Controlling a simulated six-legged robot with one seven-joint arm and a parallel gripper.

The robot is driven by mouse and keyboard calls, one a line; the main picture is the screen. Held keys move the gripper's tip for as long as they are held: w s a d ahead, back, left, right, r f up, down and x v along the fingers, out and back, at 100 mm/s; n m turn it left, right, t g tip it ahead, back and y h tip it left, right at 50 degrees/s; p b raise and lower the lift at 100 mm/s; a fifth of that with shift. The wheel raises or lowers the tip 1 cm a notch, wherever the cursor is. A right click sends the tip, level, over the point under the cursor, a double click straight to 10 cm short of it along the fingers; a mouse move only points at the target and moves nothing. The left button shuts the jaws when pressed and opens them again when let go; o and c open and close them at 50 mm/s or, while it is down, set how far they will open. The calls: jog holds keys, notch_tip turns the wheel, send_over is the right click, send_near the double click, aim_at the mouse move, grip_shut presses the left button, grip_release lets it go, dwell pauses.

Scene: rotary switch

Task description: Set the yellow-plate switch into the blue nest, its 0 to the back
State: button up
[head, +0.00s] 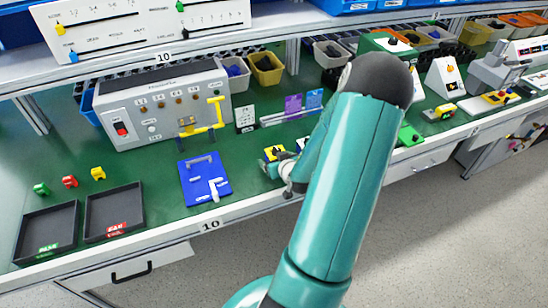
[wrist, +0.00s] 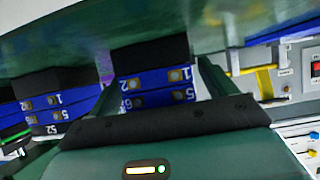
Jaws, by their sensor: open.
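The yellow-plate switch (head: 273,153), a yellow plate with a dark knob, lies on the green bench left of my arm. My gripper (head: 272,167) is low at its near side, partly hidden by my own arm, and open. I cannot tell whether it touches the switch. The blue nest (head: 190,187) is a blue plate with white markings and a raised bar, left of my gripper. No switch shows in it. The switch's 0 mark is too small to read.
A grey control panel (head: 150,110) with a yellow handle (head: 220,112) stands behind the nest. Two dark trays (head: 115,192) and small coloured pieces (head: 98,173) are at left. A green item (head: 409,134) lies right of my arm. Bench between nest and gripper is clear.

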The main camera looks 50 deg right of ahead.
dwell(0.3)
jog(key=c, duration=1.2)
jog(key=shift+r, duration=0.1)
